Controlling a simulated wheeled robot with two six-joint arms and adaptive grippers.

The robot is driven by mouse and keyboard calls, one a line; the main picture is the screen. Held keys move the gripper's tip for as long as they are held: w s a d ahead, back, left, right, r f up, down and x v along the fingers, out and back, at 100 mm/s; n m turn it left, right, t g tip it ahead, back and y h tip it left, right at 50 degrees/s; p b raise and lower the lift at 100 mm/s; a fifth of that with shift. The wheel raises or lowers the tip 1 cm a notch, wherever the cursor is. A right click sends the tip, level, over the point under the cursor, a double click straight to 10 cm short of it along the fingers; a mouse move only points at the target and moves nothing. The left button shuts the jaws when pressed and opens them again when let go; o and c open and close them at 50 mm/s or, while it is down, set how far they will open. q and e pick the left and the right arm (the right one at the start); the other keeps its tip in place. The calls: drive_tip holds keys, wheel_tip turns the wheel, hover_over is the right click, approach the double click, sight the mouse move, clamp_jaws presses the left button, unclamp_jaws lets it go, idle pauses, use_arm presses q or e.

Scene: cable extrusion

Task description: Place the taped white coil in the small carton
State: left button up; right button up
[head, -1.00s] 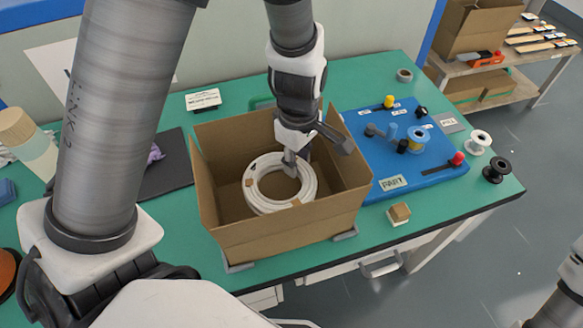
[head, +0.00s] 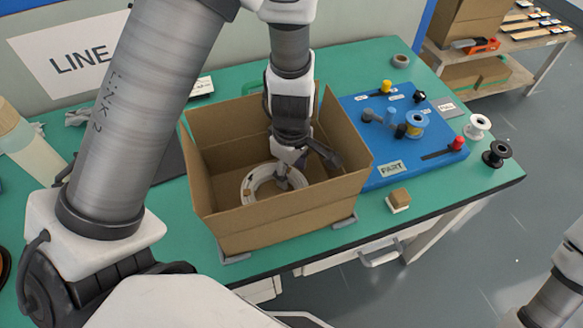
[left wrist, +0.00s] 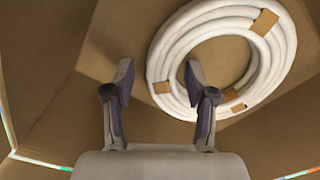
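The white coil (head: 248,185), bound with brown tape patches, lies inside the open cardboard carton (head: 285,222) on the green table. My left gripper (head: 284,178) reaches down into the carton over the coil's right part; the carton's front wall hides part of the coil. In the left wrist view the coil (left wrist: 273,62) lies on the carton floor (left wrist: 55,115). My left gripper (left wrist: 158,76) is open there, with the coil's near-left rim partly between its fingers. The left finger is clear of the coil and the right finger overlaps its opening. My right gripper is out of frame.
The carton's walls and raised flaps stand close around my left gripper. A blue board (head: 350,105) with spools and pegs lies right of it. A small brown block (head: 399,197) and loose spools (head: 478,126) sit near the table's right edge.

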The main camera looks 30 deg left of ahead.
use_arm(q)
drive_tip(key=shift+r, duration=0.45)
wheel_tip(320, 180, up, 11)
drive_tip(key=p, duration=0.3)
drive_tip(key=shift+r, duration=0.2)
idle(0.6)
